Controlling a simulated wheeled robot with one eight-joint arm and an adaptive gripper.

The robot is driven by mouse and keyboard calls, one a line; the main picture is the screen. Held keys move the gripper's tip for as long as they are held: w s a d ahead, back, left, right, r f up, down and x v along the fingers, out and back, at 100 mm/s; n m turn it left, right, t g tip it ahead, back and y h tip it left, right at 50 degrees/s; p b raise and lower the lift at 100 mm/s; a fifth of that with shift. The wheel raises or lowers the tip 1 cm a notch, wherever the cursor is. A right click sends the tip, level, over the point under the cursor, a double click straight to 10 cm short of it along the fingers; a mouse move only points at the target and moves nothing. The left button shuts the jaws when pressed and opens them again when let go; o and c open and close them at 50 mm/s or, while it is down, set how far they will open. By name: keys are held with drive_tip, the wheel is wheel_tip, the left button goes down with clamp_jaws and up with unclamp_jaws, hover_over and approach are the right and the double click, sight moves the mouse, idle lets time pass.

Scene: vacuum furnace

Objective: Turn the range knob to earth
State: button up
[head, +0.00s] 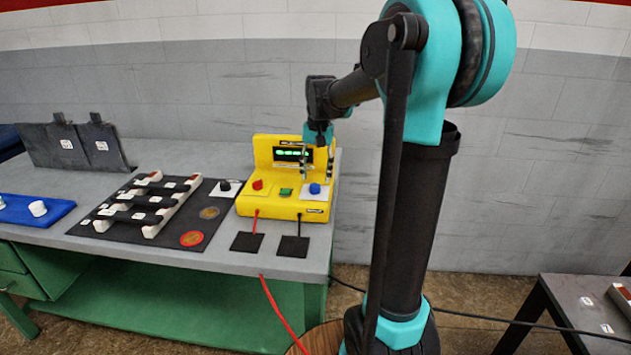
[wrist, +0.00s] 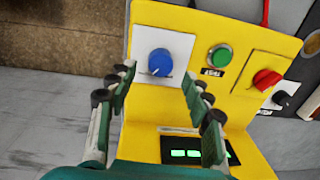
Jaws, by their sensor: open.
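The yellow tester (head: 270,203) stands on the grey bench with a lit green display (head: 293,154). On its front are a red knob (head: 258,185), a green button (head: 286,191) and a blue knob (head: 315,188) on a white plate. In the wrist view the blue knob (wrist: 160,62) lies ahead between my open fingers, apart from them. The green button (wrist: 220,56) and red knob (wrist: 266,79) are to its right. My gripper (wrist: 156,84) is open and empty, above the tester's blue-knob side (head: 317,172). I cannot read which knob is the range knob or any earth mark.
A black mat with a white-and-black rack (head: 150,205) and round discs (head: 192,238) lies left of the tester. A small black knob (head: 225,185) is beside it. Red and black leads end on dark pads (head: 293,246) at the bench front. The wall is behind.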

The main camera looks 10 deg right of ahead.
sight(318, 185)
wheel_tip(318, 185, up, 9)
drive_tip(key=shift+d+f, duration=0.2)
drive_tip(key=shift+s, duration=0.1)
